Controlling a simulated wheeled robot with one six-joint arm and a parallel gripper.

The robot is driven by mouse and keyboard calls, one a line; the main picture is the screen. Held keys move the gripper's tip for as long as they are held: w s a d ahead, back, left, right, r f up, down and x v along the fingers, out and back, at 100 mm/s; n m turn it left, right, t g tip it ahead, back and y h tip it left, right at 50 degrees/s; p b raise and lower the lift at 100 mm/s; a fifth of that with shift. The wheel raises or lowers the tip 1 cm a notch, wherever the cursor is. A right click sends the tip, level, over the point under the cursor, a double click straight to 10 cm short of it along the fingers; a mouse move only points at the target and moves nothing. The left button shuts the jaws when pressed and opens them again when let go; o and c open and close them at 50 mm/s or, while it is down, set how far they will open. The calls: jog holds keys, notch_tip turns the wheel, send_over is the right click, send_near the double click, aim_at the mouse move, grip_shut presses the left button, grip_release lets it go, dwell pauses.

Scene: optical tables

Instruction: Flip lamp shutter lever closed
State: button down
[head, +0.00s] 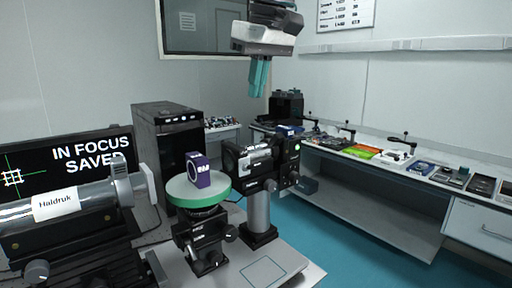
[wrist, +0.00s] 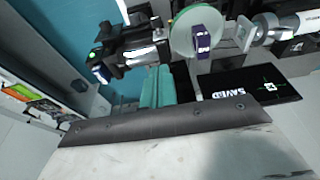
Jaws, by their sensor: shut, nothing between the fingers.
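My gripper (head: 258,90) hangs at the top of the head view, with its teal fingers together, pointing down, empty. It also shows in the wrist view (wrist: 157,76). A black boxy device (head: 262,163) with a small green light stands on a grey post below the gripper, clearly apart from it; it also shows in the wrist view (wrist: 130,52). A small blue part (head: 289,130) sits on its top right. I cannot tell whether this is the lamp or the blue part its shutter lever. A grey cylinder labelled "Haldruk" (head: 62,203) lies at left.
A purple block (head: 198,170) stands on a round green-rimmed stage (head: 183,190) beside the device. A monitor (head: 75,160) reads "IN FOCUS SAVED". A black computer tower (head: 168,145) stands behind. A side bench (head: 385,162) with several items runs along the right wall. Teal floor (head: 335,245) is clear.

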send_over(254, 166)
jog(key=w, duration=0.3)
jog(key=x, duration=0.3)
jog(key=s+x, duration=0.1)
jog(key=x, duration=0.2)
jog(key=s+x, duration=0.1)
jog(key=x, duration=0.2)
jog(key=shift+d+f, duration=0.25)
jog(key=shift+f, duration=0.2)
jog(key=shift+s+d+f, duration=0.2)
jog(key=shift+s+f, duration=0.05)
jog(key=shift+f, duration=0.35)
jog(key=shift+s+d+f, duration=0.2)
jog(key=shift+s+f, duration=0.05)
jog(key=shift+f, duration=0.35)
jog(key=shift+s+d+f, duration=0.15)
jog(key=shift+s+f, duration=0.15)
jog(key=shift+f, duration=0.3)
jog(key=shift+s, duration=0.1)
jog(key=shift+s+d+f+t, duration=0.1)
jog(key=shift+t, duration=0.2)
